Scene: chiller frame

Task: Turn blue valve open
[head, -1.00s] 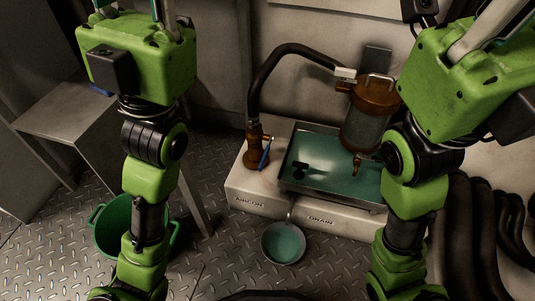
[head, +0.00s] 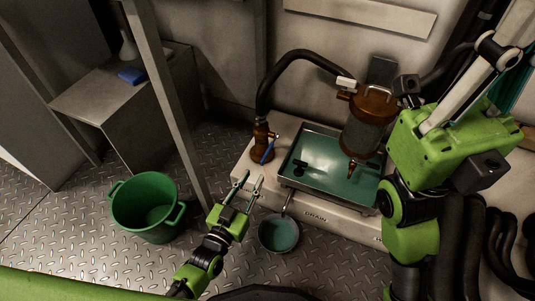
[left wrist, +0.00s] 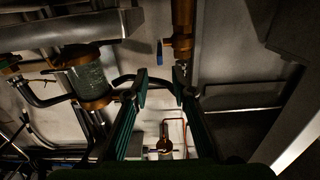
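The blue valve handle (head: 268,151) is a thin lever on the brown valve body (head: 260,138), beside the left end of the tray. It slants down in the head view. My left gripper (head: 253,179) is open and empty, below and a little left of the handle, apart from it. In the left wrist view, the blue handle (left wrist: 159,52) shows beside the brass pipe (left wrist: 183,22), beyond the open fingertips (left wrist: 160,78).
A metal tray (head: 287,176) with green liquid stands beside the valve, under a brown-capped glass vessel (head: 367,125). A pan of liquid (head: 278,234) sits below the ledge. A green bucket (head: 148,208) stands left. A metal post (head: 172,105) rises left of the valve.

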